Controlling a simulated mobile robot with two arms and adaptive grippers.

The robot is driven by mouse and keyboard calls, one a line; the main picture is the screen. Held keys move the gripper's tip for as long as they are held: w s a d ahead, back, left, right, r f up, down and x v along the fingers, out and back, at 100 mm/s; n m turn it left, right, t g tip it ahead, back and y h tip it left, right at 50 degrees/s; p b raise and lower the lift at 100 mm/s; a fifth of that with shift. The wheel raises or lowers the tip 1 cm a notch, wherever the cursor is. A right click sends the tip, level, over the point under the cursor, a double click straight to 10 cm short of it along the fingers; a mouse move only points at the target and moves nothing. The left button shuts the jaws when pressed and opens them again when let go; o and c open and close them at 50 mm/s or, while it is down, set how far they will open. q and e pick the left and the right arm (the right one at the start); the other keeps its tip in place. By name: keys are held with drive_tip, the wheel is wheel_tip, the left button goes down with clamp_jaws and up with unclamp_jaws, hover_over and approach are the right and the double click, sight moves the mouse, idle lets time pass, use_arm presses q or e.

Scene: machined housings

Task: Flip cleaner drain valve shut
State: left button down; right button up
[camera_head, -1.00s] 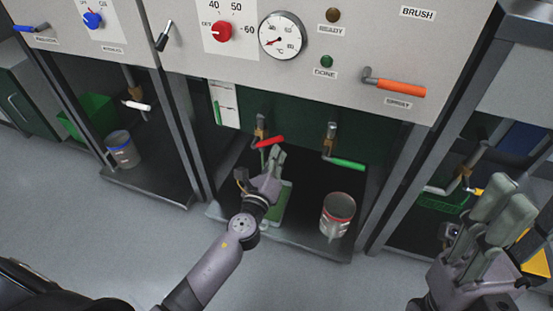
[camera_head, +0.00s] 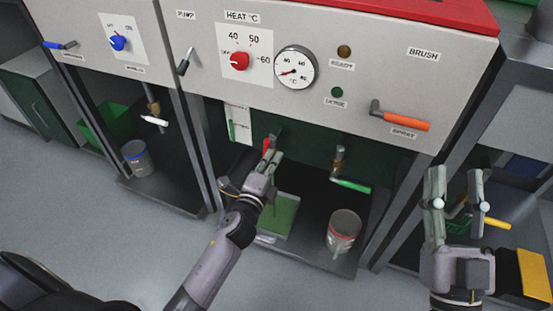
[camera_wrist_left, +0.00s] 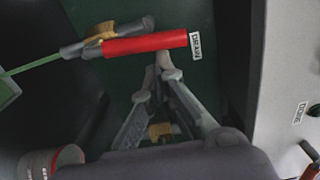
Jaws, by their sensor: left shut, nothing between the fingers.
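The drain valve's red handle (camera_head: 267,146) shows in the head view as a short upright patch, partly hidden behind my left gripper (camera_head: 274,150). In the left wrist view the red handle (camera_wrist_left: 145,44) lies across the picture, its free end by the DRAIN label (camera_wrist_left: 196,46) and its other end at a brass and grey valve body (camera_wrist_left: 98,37). My left gripper's fingertips (camera_wrist_left: 162,65) are together and empty, close against the handle near its free end; I cannot tell whether they touch. My right gripper (camera_head: 456,178) is open and empty, away at the right.
A grey can with a red rim (camera_head: 343,232) and a green tray (camera_head: 280,214) stand on the shelf below. The control panel (camera_head: 340,110) overhangs the bay, with an orange lever (camera_head: 405,121).

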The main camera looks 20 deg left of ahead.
use_arm(q)
drive_tip(key=shift+a+r+n, duration=0.1)
drive_tip(key=shift+a+n, duration=0.25)
drive_tip(key=shift+n, duration=0.15)
use_arm(e)
drive_tip(key=shift+w+f+g, duration=0.35)
drive_tip(key=shift+f+g, duration=0.05)
drive_tip(key=shift+f, duration=0.25)
drive_tip(key=shift+w+f+g, duration=0.35)
drive_tip(key=shift+f+g, duration=0.05)
drive_tip(key=shift+f, duration=0.2)
use_arm(q)
drive_tip(key=shift+d, duration=0.1)
